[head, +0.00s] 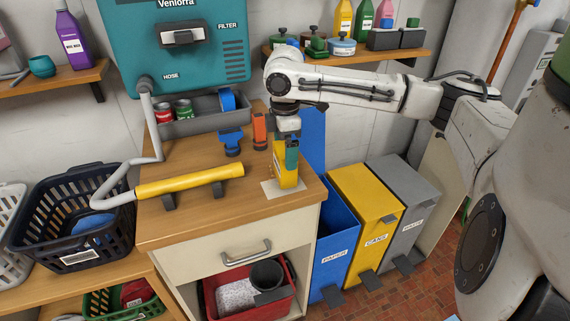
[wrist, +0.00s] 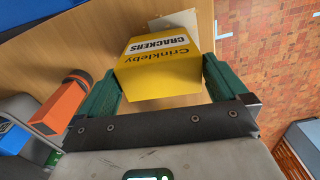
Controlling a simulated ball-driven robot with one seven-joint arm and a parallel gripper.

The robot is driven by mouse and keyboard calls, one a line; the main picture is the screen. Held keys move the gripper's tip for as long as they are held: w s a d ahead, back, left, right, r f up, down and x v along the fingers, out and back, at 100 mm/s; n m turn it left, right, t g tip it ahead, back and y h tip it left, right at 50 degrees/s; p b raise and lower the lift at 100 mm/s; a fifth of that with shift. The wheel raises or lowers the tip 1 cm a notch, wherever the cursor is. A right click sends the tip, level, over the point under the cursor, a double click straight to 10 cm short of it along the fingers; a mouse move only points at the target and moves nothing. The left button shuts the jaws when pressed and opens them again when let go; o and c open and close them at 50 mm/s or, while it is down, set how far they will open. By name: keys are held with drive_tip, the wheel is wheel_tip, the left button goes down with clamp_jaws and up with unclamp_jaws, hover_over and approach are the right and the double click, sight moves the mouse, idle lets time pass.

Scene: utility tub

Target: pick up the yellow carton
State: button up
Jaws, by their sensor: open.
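The yellow carton (head: 285,170), labelled "Crinkleby Crackers" in the wrist view (wrist: 158,68), stands on the wooden counter (head: 240,205) near its right end. A pale card or paper (head: 283,191) lies under or beside its base. My gripper (head: 289,146) is above the carton with its fingers pointing down. In the wrist view the green fingers (wrist: 160,84) are open, one on each side of the carton's near end. The left finger looks very close to the carton; I cannot tell whether either finger touches it.
An orange object (head: 259,132) and a blue one (head: 230,142) stand left of the carton. A yellow-gripped hose wand (head: 190,181) lies along the counter front. A grey tray (head: 200,116) is behind. Blue, yellow and grey bins (head: 365,205) stand right of the counter.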

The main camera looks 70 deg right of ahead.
wheel_tip(320, 180, down, 6)
drive_tip(key=shift+r, duration=0.15)
idle(0.3)
drive_tip(key=c, duration=0.7)
drive_tip(key=shift+o, duration=0.2)
drive_tip(key=shift+r, duration=0.1)
